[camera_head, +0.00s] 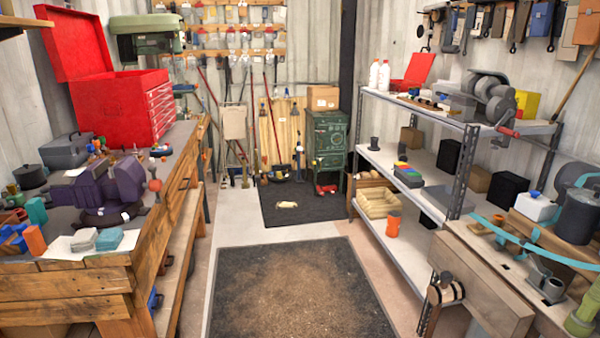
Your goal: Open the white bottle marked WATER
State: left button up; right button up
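Two white bottles stand upright side by side at the far left end of the top shelf of the metal rack: a left bottle (374,75) and a right bottle (384,77). Both seem to have reddish caps. They are too small for me to read any marking, so I cannot tell which one says WATER. A squat white container (535,206) with a blue cap stands on the right workbench; no marking is readable on it either. Neither of my grippers is in view.
A red open box (413,74) and a grinder-like machine (490,97) share the top shelf. A wooden bench (65,283) with a purple vise runs along the left. Another workbench (480,262) stands front right. The aisle with dark mats (295,290) is mostly clear.

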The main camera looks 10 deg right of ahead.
aim_at(374, 84)
jog(key=i+l+z, duration=0.15)
jog(key=i, duration=3.05)
jog(key=i+j+z, duration=0.25)
jog(key=i+z, duration=0.15)
jog(key=i, duration=0.2)
jog(key=i+j+z, duration=0.4)
jog(key=i, duration=0.15)
jog(key=i+j+z, duration=0.55)
jog(key=j+z, duration=0.3)
jog(key=i+j+z, duration=0.1)
jog(key=j+z, duration=0.15)
jog(key=j, duration=0.5)
jog(key=j+z, duration=0.3)
jog(key=j, duration=0.45)
jog(key=i, duration=0.05)
